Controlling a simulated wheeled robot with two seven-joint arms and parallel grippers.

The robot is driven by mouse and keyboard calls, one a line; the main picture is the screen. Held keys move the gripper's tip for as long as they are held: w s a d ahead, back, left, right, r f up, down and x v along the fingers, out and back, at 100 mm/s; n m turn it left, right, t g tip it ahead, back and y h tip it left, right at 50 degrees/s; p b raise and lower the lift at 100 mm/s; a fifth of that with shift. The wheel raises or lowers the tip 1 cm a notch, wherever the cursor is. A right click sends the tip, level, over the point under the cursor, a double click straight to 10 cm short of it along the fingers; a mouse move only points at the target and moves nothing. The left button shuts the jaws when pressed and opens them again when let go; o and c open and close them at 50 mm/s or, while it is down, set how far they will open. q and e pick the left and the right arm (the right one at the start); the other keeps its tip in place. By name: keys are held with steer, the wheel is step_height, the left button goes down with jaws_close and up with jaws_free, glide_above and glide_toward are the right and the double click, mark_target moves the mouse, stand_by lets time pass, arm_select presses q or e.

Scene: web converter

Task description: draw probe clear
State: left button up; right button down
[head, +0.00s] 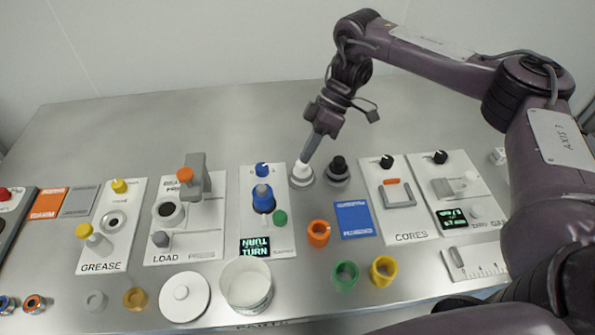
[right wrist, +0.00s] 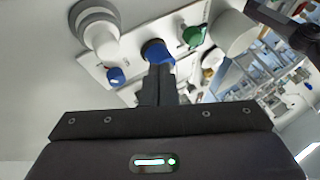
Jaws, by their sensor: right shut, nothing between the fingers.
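No part is labelled as the probe, so I cannot tell which one it is. A white-topped peg (head: 302,172) stands upright on a round base, right of the panel with the blue cylinder (head: 262,197). A black-topped peg (head: 338,168) stands beside it on a similar base. My right gripper (head: 305,158) is shut and empty, its tips close to the top of the white peg; contact is not clear. In the right wrist view, the shut fingers (right wrist: 160,85) overlap the blue cylinder (right wrist: 157,52), and a white stepped peg (right wrist: 98,30) is at upper left. My left gripper is not in view.
The blue-cylinder panel has a green knob (head: 280,217) and a display (head: 255,247) reading NULL TURN. A white bowl (head: 246,283), white lid (head: 184,297) and orange (head: 319,233), green (head: 345,274) and yellow (head: 384,270) rings stand in front. The CORES panel (head: 410,235) is right. The table's back is clear.

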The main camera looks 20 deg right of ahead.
mark_target(275, 220)
steer(key=b+x, duration=0.1)
steer(key=x, duration=0.6)
steer(key=shift+d+f, duration=0.1)
steer(key=shift+d, duration=0.05)
steer(key=s+a+p, duration=0.1)
steer(key=s+a+f+p, duration=0.1)
steer(key=shift+s+a+f, duration=0.1)
steer(key=shift+s+a, duration=0.25)
steer(key=shift+s, duration=0.05)
steer(key=shift+s+a, duration=0.25)
steer(key=shift+s, duration=0.2)
steer(key=shift+f, duration=0.1)
